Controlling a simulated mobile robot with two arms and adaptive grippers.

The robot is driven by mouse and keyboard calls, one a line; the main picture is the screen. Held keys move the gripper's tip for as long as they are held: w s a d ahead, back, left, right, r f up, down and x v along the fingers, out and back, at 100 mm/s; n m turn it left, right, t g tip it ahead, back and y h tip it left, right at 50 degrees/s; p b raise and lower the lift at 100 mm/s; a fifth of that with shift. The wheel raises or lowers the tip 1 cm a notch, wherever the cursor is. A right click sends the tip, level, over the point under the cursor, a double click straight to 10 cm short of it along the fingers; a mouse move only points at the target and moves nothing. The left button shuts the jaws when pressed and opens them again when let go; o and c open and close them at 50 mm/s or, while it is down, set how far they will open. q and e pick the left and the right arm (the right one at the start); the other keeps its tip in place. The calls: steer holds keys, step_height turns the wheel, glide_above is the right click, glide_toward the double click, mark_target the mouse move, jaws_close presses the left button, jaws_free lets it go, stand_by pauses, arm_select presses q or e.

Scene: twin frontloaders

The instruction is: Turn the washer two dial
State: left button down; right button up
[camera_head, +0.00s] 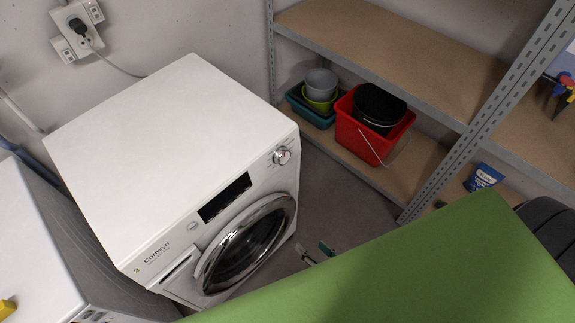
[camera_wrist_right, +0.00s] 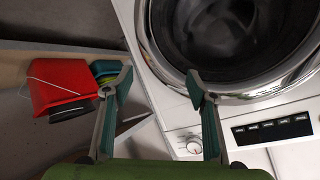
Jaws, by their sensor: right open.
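The white washer (camera_head: 170,150) with a "2" on its front stands at centre left in the head view. Its dial (camera_head: 282,156) is a round silver knob at the right end of the panel, beside a dark display (camera_head: 225,197). In the right wrist view the dial (camera_wrist_right: 194,146) shows low, near the right finger, and the washer door (camera_wrist_right: 238,40) fills the upper right. My right gripper (camera_head: 316,251) is in front of the washer, below the dial in the picture. Its fingers are spread and empty in the wrist view (camera_wrist_right: 160,88). My left gripper is not in view.
A second white machine (camera_head: 30,250) stands at the lower left. A metal shelf unit (camera_head: 400,60) at the right holds a red bucket (camera_head: 372,140) and nested tubs (camera_head: 318,95). My green right arm covers the lower right of the head view. Grey floor lies between washer and shelf.

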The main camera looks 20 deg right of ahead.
steer(key=w+r+m+t, duration=0.3)
steer(key=w+r+t, duration=0.15)
steer(key=r, duration=0.75)
steer(key=m+t, duration=0.2)
steer(key=m, duration=0.1)
glide_toward(285, 159)
steer(key=shift+h, duration=0.3)
steer(key=w, duration=0.5)
steer(key=w+a+p, duration=0.1)
steer(key=w, duration=0.2)
steer(key=c, duration=1.1)
